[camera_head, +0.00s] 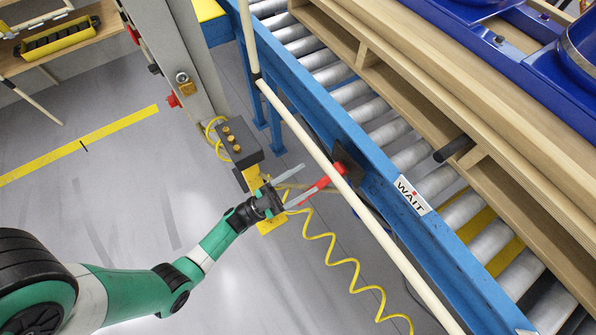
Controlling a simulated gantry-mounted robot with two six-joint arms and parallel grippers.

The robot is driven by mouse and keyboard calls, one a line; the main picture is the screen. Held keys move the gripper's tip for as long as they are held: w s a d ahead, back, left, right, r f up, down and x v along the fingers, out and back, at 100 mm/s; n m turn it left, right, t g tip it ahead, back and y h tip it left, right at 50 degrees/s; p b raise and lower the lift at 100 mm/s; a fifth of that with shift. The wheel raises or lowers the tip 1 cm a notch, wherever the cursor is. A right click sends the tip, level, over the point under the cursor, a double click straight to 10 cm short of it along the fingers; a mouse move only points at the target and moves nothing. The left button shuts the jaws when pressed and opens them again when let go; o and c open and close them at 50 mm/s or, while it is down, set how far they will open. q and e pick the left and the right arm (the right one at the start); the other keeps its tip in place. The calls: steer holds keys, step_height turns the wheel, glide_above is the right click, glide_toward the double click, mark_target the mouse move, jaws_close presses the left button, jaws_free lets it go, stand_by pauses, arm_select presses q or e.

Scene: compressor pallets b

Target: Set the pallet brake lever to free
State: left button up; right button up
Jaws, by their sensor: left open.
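The pallet brake lever appears to be the red lever (318,186) beside the blue conveyor frame (365,152). It slants up to the right toward a dark bracket on the frame, partly behind a cream rail (335,178). My left gripper (304,182) reaches in from the left with its grey fingers spread open. Its fingertips are close to the lever, and the lower finger overlaps the lever's near end in this view. I cannot tell whether they touch. A sign on the conveyor frame reads "WAIT" (412,195). My right gripper is not in view.
The cream rail runs diagonally along the conveyor's near side. A wooden pallet (430,75) lies on the rollers (393,132). A grey box with orange buttons (238,140) and a coiled yellow cable (345,262) are close to my left gripper.

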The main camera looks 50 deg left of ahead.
arm_select(q)
steer(key=s+a+f+n+g+y+b, duration=0.1)
steer(key=s+f+n+y+b, duration=0.25)
steer(key=f, duration=0.75)
steer(key=s+a+f+n+y+b, duration=0.15)
steer(key=s+f+b, duration=0.25)
steer(key=f+b, duration=0.5)
steer(key=shift+y, duration=0.5)
steer(key=x, duration=0.3)
steer(key=f+x, duration=0.1)
steer(key=x, duration=0.3)
steer(key=w+f+x, duration=0.1)
steer(key=x, duration=0.3)
steer(key=shift+w+d+p, duration=0.15)
steer(key=shift+d+p, duration=0.05)
steer(key=shift+p, duration=0.1)
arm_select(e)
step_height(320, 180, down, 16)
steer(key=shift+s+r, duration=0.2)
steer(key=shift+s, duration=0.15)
arm_select(q)
jaws_close()
